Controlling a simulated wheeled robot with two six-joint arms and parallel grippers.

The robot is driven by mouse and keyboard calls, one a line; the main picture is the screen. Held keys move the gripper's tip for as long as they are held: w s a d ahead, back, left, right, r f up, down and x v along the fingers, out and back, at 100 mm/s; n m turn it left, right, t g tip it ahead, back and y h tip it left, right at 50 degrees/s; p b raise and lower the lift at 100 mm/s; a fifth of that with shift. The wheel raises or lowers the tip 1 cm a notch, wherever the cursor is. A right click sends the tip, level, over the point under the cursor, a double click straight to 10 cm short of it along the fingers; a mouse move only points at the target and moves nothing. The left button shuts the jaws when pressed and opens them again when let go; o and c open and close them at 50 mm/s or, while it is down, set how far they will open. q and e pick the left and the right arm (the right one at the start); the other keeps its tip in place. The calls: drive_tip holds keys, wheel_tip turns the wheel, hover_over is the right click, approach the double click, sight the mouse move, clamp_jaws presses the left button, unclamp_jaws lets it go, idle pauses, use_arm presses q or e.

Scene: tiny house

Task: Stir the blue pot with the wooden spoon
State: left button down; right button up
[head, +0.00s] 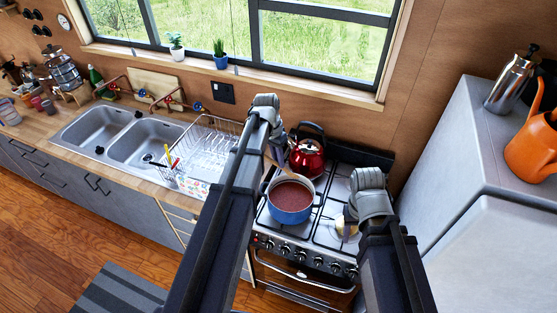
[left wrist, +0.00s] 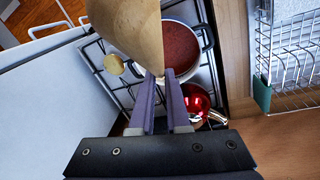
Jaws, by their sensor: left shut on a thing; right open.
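The blue pot (head: 290,202) stands on the stove's left side, filled with reddish-brown soup (head: 291,194). It also shows at the top of the left wrist view (left wrist: 207,38). My left gripper (left wrist: 160,77) is shut on the wooden spoon (left wrist: 130,28), whose broad pale wood fills the upper middle of that view and hides part of the pot. In the head view the thin wooden spoon (head: 276,164) slants at the pot's back-left rim; I cannot tell whether it touches the soup. My right gripper (head: 352,212) is open over the stove's right side, its fingertips mostly hidden.
A red kettle (head: 307,155) stands just behind the pot. A small pale round thing (left wrist: 114,65) lies on the stove, partly behind my right gripper in the head view. A dish rack (head: 208,150) is to the left, a grey fridge (head: 460,150) to the right.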

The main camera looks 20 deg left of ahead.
use_arm(q)
drive_tip(key=shift+s+d+r, duration=0.1)
drive_tip(key=shift+s+r, duration=0.05)
drive_tip(key=shift+s, duration=0.15)
drive_tip(key=shift+s+a+f+b, duration=0.15)
drive_tip(key=shift+a+f+b, duration=0.05)
drive_tip(key=shift+f+b, duration=0.15)
drive_tip(key=shift+s+a+f+b, duration=0.35)
drive_tip(key=shift+s+f+b, duration=0.1)
drive_tip(key=shift+s, duration=0.2)
drive_tip(key=shift+s+a+f+b, duration=1.35)
drive_tip(key=shift+s+f+b, duration=0.45)
drive_tip(key=shift+s, duration=0.35)
drive_tip(key=w+d+f+b, duration=0.3)
drive_tip(key=w+f+b, duration=0.3)
drive_tip(key=f+b, duration=0.4)
drive_tip(key=shift+d, duration=0.4)
drive_tip(key=shift+f, duration=0.25)
drive_tip(key=shift+f+b, duration=0.6)
drive_tip(key=shift+b, duration=0.2)
